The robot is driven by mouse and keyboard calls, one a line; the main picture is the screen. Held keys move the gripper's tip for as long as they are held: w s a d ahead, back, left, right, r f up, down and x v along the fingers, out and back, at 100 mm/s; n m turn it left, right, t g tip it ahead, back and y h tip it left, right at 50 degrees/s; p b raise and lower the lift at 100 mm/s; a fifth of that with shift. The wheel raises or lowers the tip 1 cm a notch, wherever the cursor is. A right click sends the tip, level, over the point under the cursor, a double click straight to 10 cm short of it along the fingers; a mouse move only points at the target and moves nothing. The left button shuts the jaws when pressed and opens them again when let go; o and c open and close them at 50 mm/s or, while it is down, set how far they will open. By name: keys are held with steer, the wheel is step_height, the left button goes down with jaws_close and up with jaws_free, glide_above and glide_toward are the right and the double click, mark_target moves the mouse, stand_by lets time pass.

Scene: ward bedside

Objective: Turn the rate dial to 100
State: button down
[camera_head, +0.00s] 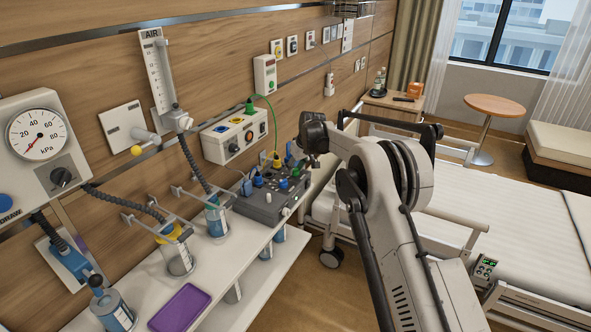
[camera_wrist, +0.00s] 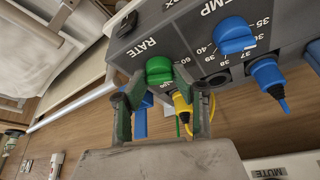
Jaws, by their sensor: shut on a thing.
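The green rate dial (camera_wrist: 159,69) is on the grey panel, below the word RATE in the wrist view. My gripper (camera_wrist: 163,84) has its two fingers on either side of the dial and is shut on it. A scale figure 60 shows to the right of the dial, with another partly covered figure below it. I cannot tell exactly where the dial points. In the head view, the grey box (camera_head: 262,207) stands at the end of the shelf, and my wrist is above its far end.
A blue TEMP dial (camera_wrist: 235,35) sits to the right of the rate dial. A yellow plug (camera_wrist: 182,104) and a blue plug (camera_wrist: 268,75) with cables stick out of the panel. A purple tray (camera_head: 180,307) lies on the shelf; the bed (camera_head: 510,200) is to the right.

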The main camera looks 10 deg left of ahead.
steer(key=m+t+h+b, duration=0.1)
steer(key=m+b, duration=0.2)
steer(key=m, duration=0.1)
steer(key=shift+a+f+b, duration=0.1)
steer(key=shift+f+b, duration=0.05)
steer(key=shift+b, duration=0.15)
steer(key=m+h+b, duration=0.2)
steer(key=m, duration=0.2)
steer(key=shift+m, duration=0.4)
steer(key=m+h, duration=0.1)
steer(key=m, duration=0.3)
steer(key=shift+a+m+h, duration=0.1)
steer(key=shift+m+h, duration=0.2)
steer(key=shift+h, duration=0.1)
steer(key=shift+m+g+h+p, duration=0.5)
steer(key=shift+m+h, duration=0.1)
steer(key=shift+m, duration=1.3)
steer(key=c, duration=1.4)
jaws_free()
steer(key=shift+r, duration=0.25)
